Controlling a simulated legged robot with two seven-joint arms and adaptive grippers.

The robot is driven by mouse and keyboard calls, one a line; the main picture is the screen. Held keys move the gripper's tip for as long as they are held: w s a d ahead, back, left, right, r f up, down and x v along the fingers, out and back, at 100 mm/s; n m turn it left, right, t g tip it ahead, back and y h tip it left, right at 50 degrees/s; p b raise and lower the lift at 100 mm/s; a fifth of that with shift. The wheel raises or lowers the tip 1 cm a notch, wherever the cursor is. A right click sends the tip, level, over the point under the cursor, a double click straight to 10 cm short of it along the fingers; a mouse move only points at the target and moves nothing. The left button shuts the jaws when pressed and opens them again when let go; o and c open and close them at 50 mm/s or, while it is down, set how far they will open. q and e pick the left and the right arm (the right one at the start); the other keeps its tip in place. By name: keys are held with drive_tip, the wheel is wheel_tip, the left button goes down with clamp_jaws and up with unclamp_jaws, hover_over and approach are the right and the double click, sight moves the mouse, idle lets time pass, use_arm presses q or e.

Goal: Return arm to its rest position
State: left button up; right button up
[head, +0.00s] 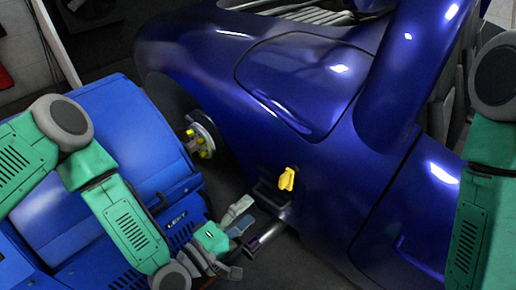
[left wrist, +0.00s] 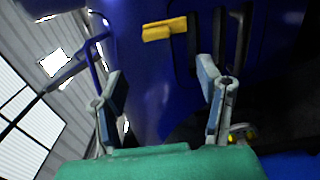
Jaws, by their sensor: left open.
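My left arm, green with grey joints, reaches in from the left in the head view, low over the blue machine. Its gripper (head: 238,238) is open beside the lower body of the dark blue car (head: 320,190). In the left wrist view the two fingers (left wrist: 163,88) stand wide apart with nothing between them. A yellow handle-like piece (head: 287,178) is on the car's side, apart from the gripper; it also shows ahead of the fingers in the left wrist view (left wrist: 165,29). My right arm shows at the right edge of the head view; its gripper is out of view.
A blue dynamometer-like machine (head: 115,130) stands under and beside my left arm. A silver tube (head: 265,238) is close to the left gripper. Dark floor shows at the bottom.

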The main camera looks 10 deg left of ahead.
use_arm(q)
drive_tip(key=s+a+f+m+g+y+p, duration=0.45)
drive_tip(key=s+m+g, duration=0.3)
drive_tip(key=s, duration=0.25)
drive_tip(key=s+a+r+m+g+y+p, duration=0.1)
drive_tip(key=s+a+m+g+y, duration=0.1)
drive_tip(key=s+a, duration=0.3)
drive_tip(key=s+a+r+m+g+y+p, duration=0.1)
drive_tip(key=s+a+g+y, duration=0.3)
drive_tip(key=a, duration=0.6)
drive_tip(key=shift+s+a+m+p, duration=0.4)
drive_tip(key=shift+m+p, duration=0.15)
drive_tip(key=shift+p, duration=0.15)
drive_tip(key=shift+g, duration=0.25)
